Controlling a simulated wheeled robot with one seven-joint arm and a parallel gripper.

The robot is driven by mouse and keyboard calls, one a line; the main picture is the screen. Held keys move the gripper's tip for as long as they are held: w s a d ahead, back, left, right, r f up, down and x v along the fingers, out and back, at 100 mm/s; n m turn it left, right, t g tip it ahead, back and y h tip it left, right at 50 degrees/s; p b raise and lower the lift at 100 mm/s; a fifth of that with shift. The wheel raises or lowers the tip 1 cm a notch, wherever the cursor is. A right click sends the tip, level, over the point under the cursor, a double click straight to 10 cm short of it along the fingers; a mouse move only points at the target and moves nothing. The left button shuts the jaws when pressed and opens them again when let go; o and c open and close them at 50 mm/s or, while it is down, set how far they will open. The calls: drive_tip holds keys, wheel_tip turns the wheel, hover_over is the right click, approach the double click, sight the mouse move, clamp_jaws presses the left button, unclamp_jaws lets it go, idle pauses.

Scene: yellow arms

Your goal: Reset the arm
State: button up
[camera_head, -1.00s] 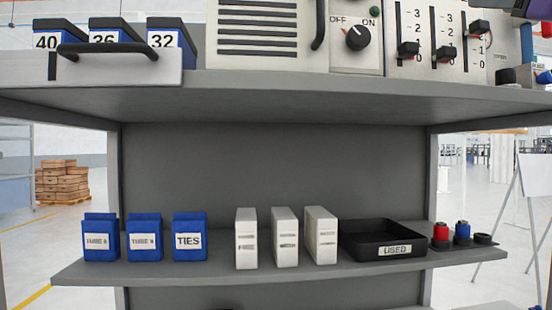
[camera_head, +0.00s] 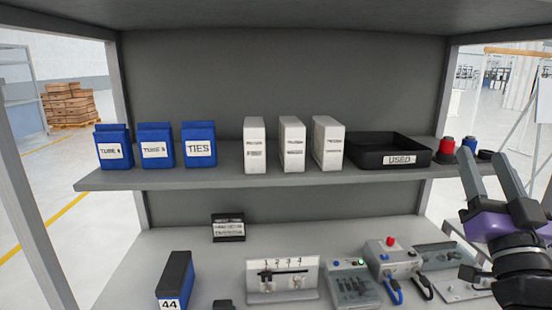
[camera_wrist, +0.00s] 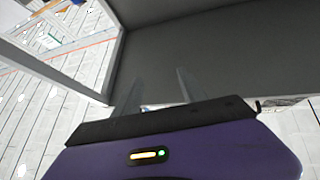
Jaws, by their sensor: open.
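My gripper (camera_head: 490,176) is at the right of the head view, in front of the shelf's right end. Its two grey fingers point up and stand apart, with nothing between them. Its purple body and part of my black wrist show below them. In the wrist view my gripper (camera_wrist: 158,90) also shows its fingers spread and empty, against a dark grey panel (camera_wrist: 215,60).
The shelf (camera_head: 230,178) holds blue boxes (camera_head: 157,149), white boxes (camera_head: 292,147) and a black USED tray (camera_head: 377,158). Red and blue spools (camera_head: 446,146) stand near my gripper. The lower worktop (camera_head: 215,272) carries a slider panel (camera_head: 283,287) and devices (camera_head: 390,256).

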drive_tip(key=s+a+f+n+g+y, duration=0.1)
drive_tip(key=s+a+f, duration=0.45)
drive_tip(key=f, duration=0.45)
drive_tip(key=s+a+f+n+g+y, duration=0.1)
drive_tip(key=s+a+f, duration=0.3)
drive_tip(key=s+f, duration=0.45)
drive_tip(key=s+a+f+n+g+y, duration=0.1)
drive_tip(key=s+a+f+g+y, duration=0.1)
drive_tip(key=s+f, duration=0.7)
drive_tip(key=s+a+f+n+g+y, duration=0.2)
drive_tip(key=s+a+f+g, duration=0.2)
drive_tip(key=s, duration=1)
wheel_tip(320, 180, down, 5)
drive_tip(key=shift+s+a+r+g+y, duration=0.2)
drive_tip(key=shift+a+g+y, duration=0.2)
drive_tip(key=shift+a, duration=0.65)
